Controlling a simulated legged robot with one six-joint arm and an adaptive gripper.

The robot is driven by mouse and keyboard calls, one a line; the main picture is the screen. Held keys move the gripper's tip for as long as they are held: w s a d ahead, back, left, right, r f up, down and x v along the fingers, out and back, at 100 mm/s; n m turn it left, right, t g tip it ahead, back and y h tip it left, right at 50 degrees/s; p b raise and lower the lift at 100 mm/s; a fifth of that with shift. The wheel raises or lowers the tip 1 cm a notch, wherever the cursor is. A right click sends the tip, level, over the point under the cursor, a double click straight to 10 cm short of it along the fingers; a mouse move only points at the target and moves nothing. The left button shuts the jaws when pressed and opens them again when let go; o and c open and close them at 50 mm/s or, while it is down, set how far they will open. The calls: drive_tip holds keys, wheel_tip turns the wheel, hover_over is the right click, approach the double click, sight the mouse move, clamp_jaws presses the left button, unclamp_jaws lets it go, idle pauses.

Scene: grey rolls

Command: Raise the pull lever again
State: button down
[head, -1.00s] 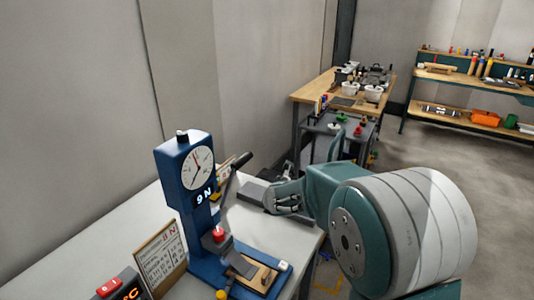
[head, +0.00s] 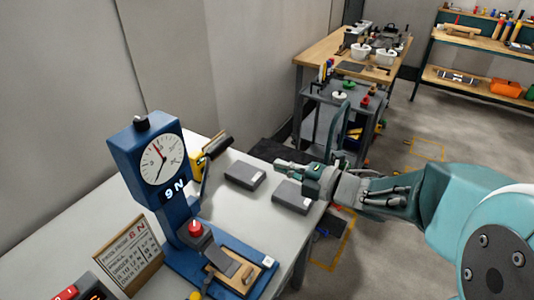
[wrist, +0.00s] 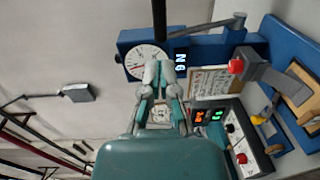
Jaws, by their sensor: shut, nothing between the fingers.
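The pull lever (head: 217,147) has a black handle on a grey arm, on the right side of a blue press (head: 145,150). It tilts up and to the right. The press has a round dial (head: 162,158) and a lit display reading 9 N. My gripper (head: 280,165) is to the right of the handle, apart from it, over the table by the grey blocks. In the wrist view my gripper (wrist: 159,68) has its fingers close together and empty. A dark bar (wrist: 160,18), likely the lever handle, shows beyond the fingertips.
Two grey blocks (head: 244,174) (head: 293,197) lie on the white table (head: 110,217). A sign with numbers (head: 128,252) and a box with a red switch (head: 68,293) stand at the front left. A cart (head: 343,115) and wooden bench (head: 327,47) are behind.

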sight(226, 145)
drive_tip(key=x, duration=1.3)
drive_tip(key=shift+a+f, duration=0.15)
drive_tip(key=shift+a, duration=0.05)
drive_tip(key=shift+d, duration=0.1)
drive_tip(key=shift+w+a+r, duration=0.25)
drive_tip(key=shift+a+r, duration=0.1)
drive_tip(key=shift+r, duration=0.05)
drive_tip(key=w+a+r+h, duration=0.1)
drive_tip(key=w+a+r, duration=0.1)
drive_tip(key=w+a, duration=0.3)
drive_tip(key=a, duration=0.3)
drive_tip(key=shift+a+g, duration=0.3)
drive_tip(key=shift+a, duration=0.05)
drive_tip(key=shift+w+r, duration=0.1)
drive_tip(key=shift+a+r, duration=0.1)
